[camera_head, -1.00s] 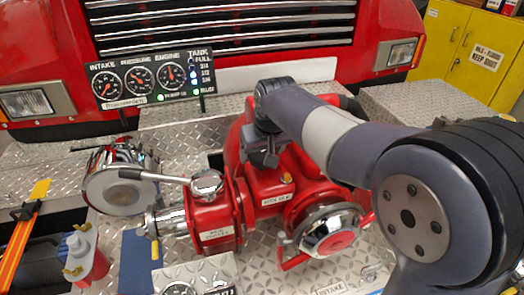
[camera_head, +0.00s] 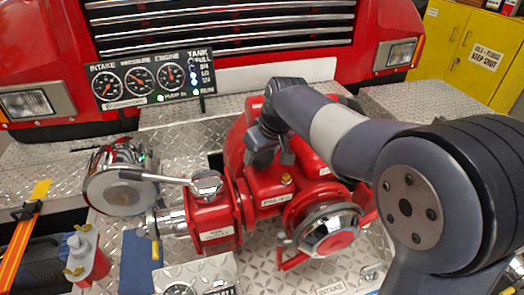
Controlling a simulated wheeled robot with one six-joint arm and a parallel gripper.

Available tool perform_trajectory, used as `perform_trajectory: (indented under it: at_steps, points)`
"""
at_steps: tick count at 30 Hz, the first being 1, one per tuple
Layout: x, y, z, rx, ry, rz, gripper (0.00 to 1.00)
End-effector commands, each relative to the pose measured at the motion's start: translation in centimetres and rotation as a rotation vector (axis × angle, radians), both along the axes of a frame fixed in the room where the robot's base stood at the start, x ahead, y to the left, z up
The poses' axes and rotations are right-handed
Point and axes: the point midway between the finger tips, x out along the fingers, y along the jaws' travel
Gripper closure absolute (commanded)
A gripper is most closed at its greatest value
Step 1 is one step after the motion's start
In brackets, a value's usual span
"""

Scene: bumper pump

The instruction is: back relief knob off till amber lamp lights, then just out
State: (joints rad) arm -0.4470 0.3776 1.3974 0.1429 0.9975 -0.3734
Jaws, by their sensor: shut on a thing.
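My gripper (camera_head: 270,160) is over the top of the red pump (camera_head: 268,187), at the middle of the picture. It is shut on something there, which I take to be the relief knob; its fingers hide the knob. The gauge panel (camera_head: 152,82) stands behind the pump at the left. A green lamp (camera_head: 160,98) shows along its bottom edge. Small lights glow in the tank column (camera_head: 195,78) at its right. I cannot make out a clearly amber lamp.
A chrome valve lever (camera_head: 155,177) and a large chrome cap (camera_head: 113,190) are left of my gripper. A chrome intake cap with red handles (camera_head: 328,228) is just below right. Bare tread plate (camera_head: 180,135) lies behind.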

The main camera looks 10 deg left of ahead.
Motion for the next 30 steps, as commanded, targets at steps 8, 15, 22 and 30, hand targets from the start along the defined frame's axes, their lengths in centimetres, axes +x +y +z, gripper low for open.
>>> perform_trajectory:
  at_steps: [8, 15, 22, 30]
  points:
    - [0.06, -0.02, 0.07, 0.002, -0.002, 0.053, 0.62]
    - [0.07, -0.02, 0.07, 0.002, -0.003, 0.052, 0.37]
    - [0.04, -0.03, 0.05, 0.001, -0.002, 0.052, 0.18]
    - [0.00, -0.08, 0.21, 0.001, -0.002, 0.051, 0.18]
